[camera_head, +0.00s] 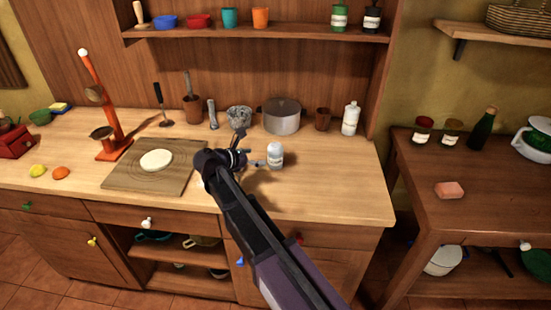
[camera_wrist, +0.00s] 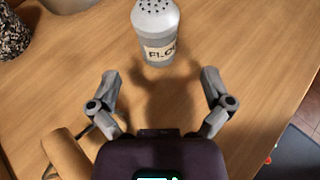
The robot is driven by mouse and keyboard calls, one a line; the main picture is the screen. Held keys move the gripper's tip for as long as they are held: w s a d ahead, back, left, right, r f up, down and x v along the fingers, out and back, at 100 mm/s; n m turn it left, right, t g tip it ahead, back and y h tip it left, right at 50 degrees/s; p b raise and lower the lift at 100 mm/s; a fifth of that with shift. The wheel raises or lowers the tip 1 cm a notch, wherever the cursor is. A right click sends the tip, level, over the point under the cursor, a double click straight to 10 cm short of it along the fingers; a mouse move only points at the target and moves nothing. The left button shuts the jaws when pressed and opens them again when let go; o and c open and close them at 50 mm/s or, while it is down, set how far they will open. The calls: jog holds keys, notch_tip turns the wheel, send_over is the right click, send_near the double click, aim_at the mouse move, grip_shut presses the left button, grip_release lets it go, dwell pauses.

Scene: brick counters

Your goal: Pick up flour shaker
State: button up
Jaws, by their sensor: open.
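The flour shaker (camera_head: 275,155) stands upright on the wooden counter, just right of my gripper (camera_head: 250,151) in the head view. In the wrist view the shaker (camera_wrist: 155,35) is grey with a holed domed top and a label that reads "FLO", the rest cut off by its curve. It is at the top middle, beyond the fingertips. My gripper (camera_wrist: 163,85) is open and empty, its two fingers spread wide with bare counter between them. The shaker lies roughly in line with the gap between the fingers.
A wooden board (camera_head: 125,178) with dough (camera_head: 156,160) lies to the left. Behind the shaker stand a metal pot (camera_head: 281,118), a brown cup (camera_head: 322,119) and a white bottle (camera_head: 350,118). The wrist view shows a tan cylindrical thing (camera_wrist: 68,155) at lower left. Counter right of the shaker is clear.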

aim_at(270, 155)
jog(key=b+x, duration=0.1)
jog(key=x, duration=0.2)
jog(key=shift+w+d+f, duration=0.2)
jog(key=shift+w+f, duration=0.05)
jog(key=shift+w+d, duration=0.2)
jog(key=shift+d, duration=0.05)
jog(key=shift+w, duration=0.1)
jog(key=shift+r+b+x, duration=0.2)
jog(key=shift+b+x, duration=0.6)
jog(key=shift+x, duration=1.7)
jog(key=shift+w, duration=0.2)
jog(key=c, duration=1.1)
